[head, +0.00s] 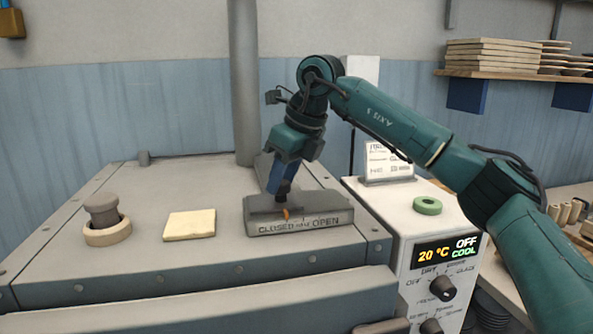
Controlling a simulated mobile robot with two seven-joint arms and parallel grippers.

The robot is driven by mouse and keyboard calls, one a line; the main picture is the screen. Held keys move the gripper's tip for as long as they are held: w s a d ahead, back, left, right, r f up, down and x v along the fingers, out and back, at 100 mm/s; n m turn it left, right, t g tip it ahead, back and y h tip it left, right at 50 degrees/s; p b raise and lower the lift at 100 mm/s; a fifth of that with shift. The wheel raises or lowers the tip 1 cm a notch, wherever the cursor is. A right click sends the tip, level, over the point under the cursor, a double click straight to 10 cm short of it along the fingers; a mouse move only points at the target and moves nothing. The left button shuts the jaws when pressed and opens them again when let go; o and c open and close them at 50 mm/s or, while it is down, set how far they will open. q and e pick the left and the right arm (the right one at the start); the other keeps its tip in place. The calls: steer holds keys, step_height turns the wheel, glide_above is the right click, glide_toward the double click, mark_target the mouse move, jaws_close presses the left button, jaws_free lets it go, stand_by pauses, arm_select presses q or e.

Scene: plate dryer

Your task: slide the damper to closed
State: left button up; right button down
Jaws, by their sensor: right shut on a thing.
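The damper is a grey block (325,222) on top of the dryer, with the words CLOSED at the left and OPEN at the right of its front face. My right gripper (281,190) comes down from above, shut on the damper's slider, just behind the pointer. The fingers hide most of the slider. My left gripper is not in view.
The dryer's grey top (150,270) carries a knob in a ring (104,236) and a cream square tile (189,224). A pipe (243,90) rises behind.

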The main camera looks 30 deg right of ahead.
steer(key=shift+a, duration=0.2)
steer(key=c, duration=1)
jaws_free()
steer(key=shift+a, duration=0.1)
steer(key=v, duration=1.3)
